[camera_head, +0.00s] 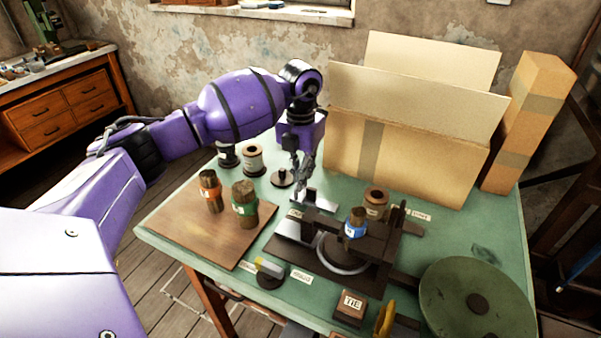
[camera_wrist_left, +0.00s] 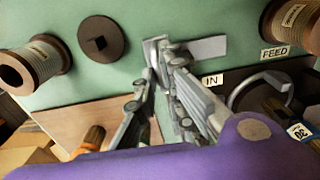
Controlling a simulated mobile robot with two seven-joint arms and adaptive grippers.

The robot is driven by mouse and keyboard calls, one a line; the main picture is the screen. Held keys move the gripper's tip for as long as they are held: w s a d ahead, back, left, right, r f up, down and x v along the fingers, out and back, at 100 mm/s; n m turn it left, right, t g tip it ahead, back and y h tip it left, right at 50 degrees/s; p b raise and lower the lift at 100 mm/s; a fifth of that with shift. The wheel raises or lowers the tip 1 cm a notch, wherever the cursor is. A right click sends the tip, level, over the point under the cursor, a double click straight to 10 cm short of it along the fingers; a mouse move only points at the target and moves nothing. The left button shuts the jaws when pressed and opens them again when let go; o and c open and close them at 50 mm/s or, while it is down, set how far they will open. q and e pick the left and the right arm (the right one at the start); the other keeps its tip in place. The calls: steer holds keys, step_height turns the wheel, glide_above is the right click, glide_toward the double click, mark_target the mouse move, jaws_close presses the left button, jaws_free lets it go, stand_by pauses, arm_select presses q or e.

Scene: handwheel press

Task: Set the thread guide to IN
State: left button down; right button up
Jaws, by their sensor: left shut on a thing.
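My left gripper (camera_head: 299,194) points down at the back left of the dark press (camera_head: 322,222). Its fingers are shut on a small metal piece, which looks like the thread guide (camera_wrist_left: 155,45), in the left wrist view (camera_wrist_left: 153,72). A flat metal strip (camera_wrist_left: 206,48) lies just right of the fingertips. The IN label (camera_wrist_left: 212,80) is right of the fingers, and the FEED label (camera_wrist_left: 274,53) is farther right. The fingers hide much of the held piece, so its exact setting cannot be told. My right gripper is not in view.
Orange-banded (camera_head: 210,191) and green-banded (camera_head: 244,204) plugs stand on a wooden board (camera_head: 190,238). A blue-banded plug (camera_head: 356,223) is on the press. A pale spool (camera_head: 253,158) and a dark knobbed disc (camera_head: 281,178) stand behind. Cardboard (camera_head: 400,150) blocks the back right.

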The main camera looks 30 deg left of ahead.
arm_select(q)
steer(key=d, duration=0.5)
steer(key=d+p, duration=0.1)
steer(key=d, duration=0.1)
steer(key=shift+w+d+r, duration=0.15)
steer(key=shift+w+d, duration=0.1)
steer(key=shift+d, duration=0.4)
steer(key=c, duration=1.9)
jaws_free()
steer(key=shift+d, duration=0.1)
step_height(320, 180, up, 12)
